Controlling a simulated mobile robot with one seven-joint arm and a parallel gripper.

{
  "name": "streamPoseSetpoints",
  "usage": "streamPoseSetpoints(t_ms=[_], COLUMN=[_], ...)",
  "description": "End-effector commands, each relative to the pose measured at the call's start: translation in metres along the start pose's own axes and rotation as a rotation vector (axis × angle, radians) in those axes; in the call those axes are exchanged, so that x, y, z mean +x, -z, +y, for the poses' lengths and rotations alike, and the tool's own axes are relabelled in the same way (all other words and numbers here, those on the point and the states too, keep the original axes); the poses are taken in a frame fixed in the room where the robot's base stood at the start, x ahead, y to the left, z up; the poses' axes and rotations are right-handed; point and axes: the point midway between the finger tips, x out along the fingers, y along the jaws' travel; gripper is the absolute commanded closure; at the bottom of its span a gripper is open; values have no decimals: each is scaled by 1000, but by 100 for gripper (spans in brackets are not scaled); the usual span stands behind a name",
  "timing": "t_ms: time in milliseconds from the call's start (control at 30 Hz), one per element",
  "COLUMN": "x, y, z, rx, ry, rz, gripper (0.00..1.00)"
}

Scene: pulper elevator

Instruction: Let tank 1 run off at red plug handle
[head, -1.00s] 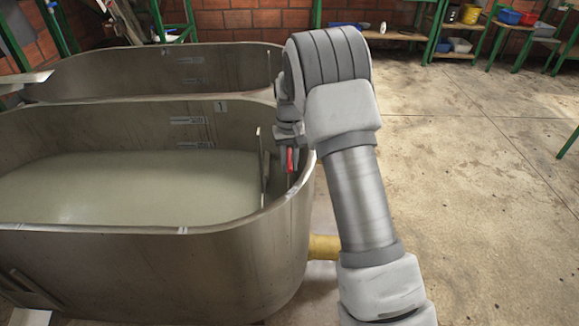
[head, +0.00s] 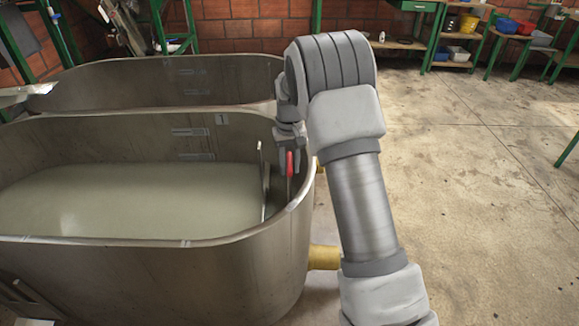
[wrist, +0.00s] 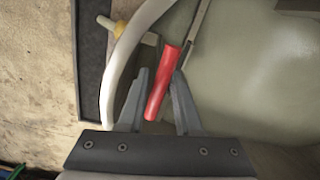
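Tank 1 (head: 120,262) is a steel tub with a "1" label inside and murky liquid (head: 120,200) in it. The red plug handle (head: 290,162) is at the tank's right end, just inside the rim. My gripper (head: 290,155) reaches down over that end. In the wrist view, the red handle (wrist: 163,85) lies slanted between the two fingers of my gripper (wrist: 160,73). The right fingertip meets it, and a narrow gap shows at the left fingertip. The plug's lower end is not visible.
The tank's pale rim (wrist: 120,90) runs close beside my left finger in the wrist view. A yellow outlet pipe (head: 322,257) sticks out at the tank's right end. A second tub (head: 150,82) stands behind. The concrete floor (head: 470,200) at right is clear.

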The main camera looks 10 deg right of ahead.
Motion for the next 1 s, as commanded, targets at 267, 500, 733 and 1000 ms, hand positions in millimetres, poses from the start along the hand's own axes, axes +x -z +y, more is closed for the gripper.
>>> streamPoseSetpoints(t_ms=[267, 500, 733, 1000], x=[-63, -121, -157, -168], y=[1, 1, 0, 0], z=[0, 0, 0, 0], rx=[1, 0, -1, -1], ry=[0, 0, 0, 0], rz=[5, 5, 3, 1], gripper=[67, 67, 67, 67])
